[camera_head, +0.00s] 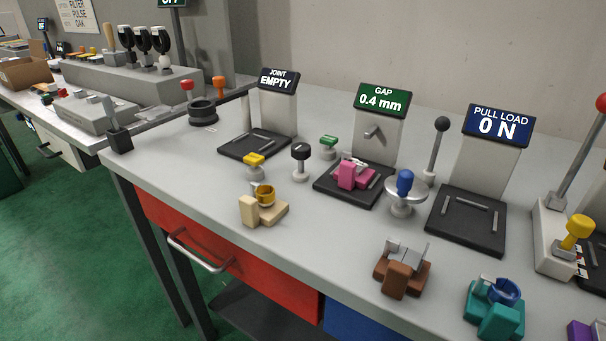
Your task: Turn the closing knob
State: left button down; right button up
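Several knobs stand on the grey bench, and no label marks one as the closing knob. Around the station with the green sign (382,99) reading "GAP 0.4 mm" are a green knob (328,142), a black knob (300,153) on a pale post, and a blue knob (405,182) on a round silver base. A yellow knob (254,160) stands further left. A pink part (352,176) sits on the gap station's black plate (327,185). Neither of my grippers is in view.
The "JOINT EMPTY" station (279,80) and "PULL LOAD 0 N" station (498,124) flank the gap station. A black-ball lever (437,146) stands between. Tan (249,210), brown (397,278) and teal (490,323) parts line the front. The bench's (190,165) left front is clear.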

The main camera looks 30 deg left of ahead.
aim_at(300, 152)
jog(key=k+j+u, duration=0.1)
jog(key=u, duration=0.3)
jog(key=k+j+u, duration=0.1)
jog(key=u, duration=0.25)
jog(key=j+u, duration=0.25)
jog(key=u, duration=0.15)
jog(key=j+u, duration=0.2)
jog(key=u, duration=0.15)
jog(key=k, duration=0.05)
